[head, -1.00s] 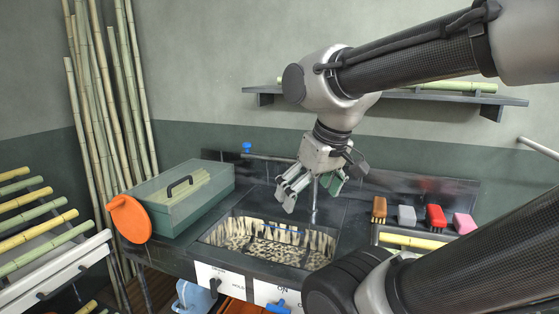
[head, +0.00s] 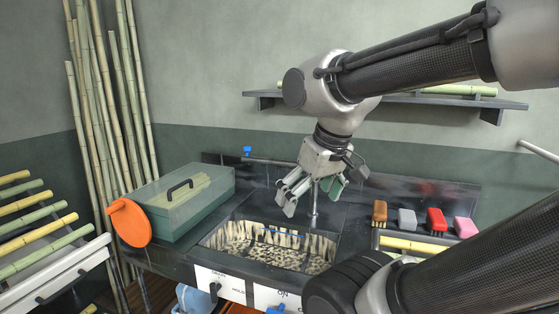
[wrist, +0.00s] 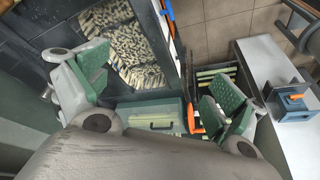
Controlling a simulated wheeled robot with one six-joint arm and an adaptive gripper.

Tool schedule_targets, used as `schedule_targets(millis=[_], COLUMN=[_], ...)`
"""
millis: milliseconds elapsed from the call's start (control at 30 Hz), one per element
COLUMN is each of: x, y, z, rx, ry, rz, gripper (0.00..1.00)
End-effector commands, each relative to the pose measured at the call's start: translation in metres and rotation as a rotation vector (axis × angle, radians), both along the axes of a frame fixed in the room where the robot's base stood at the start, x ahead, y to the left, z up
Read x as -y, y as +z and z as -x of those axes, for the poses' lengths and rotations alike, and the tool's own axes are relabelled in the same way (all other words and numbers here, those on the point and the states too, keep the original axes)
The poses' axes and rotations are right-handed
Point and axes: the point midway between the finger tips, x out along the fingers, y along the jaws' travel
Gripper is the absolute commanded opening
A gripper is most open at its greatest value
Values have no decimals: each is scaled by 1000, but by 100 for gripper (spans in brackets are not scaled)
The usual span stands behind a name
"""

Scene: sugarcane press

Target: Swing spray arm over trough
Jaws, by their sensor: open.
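The trough (head: 325,243) is a dark-rimmed basin with a mottled, streaked inside, set in the dark counter. It also shows in the wrist view (wrist: 140,74). A thin grey pipe (head: 272,160) with a blue knob (head: 247,150) runs behind the trough at the back left and passes behind my gripper; it looks like the spray arm. A grey upright post (head: 314,204) stands at the trough's back edge. My gripper (head: 311,197) is open and empty, fingers pointing down in front of the post or around it; I cannot tell which. The wrist view shows both green pads wide apart.
A green lidded box (head: 188,208) and an orange disc (head: 129,223) stand left of the trough. Several brushes and blocks (head: 436,219) lie on the right. A wall shelf (head: 488,101) is above, close to my arm. Cane poles (head: 103,100) lean in the corner.

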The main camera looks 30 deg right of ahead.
Motion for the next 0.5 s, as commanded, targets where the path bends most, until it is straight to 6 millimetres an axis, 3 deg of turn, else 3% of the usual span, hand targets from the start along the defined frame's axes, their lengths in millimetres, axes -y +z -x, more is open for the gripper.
schedule_targets(millis=[33,200,267,367,500], x=[-1,-20,-34,-58,-78], y=[0,-2,-3,-2,1], z=[-1,-22,-40,-84,-164], rx=[-3,-58,-94,-159,-240], ry=[-6,-134,-229,-427,-717], rz=[-8,-171,-290,-532,-884], gripper=[82,53,53,53,53])
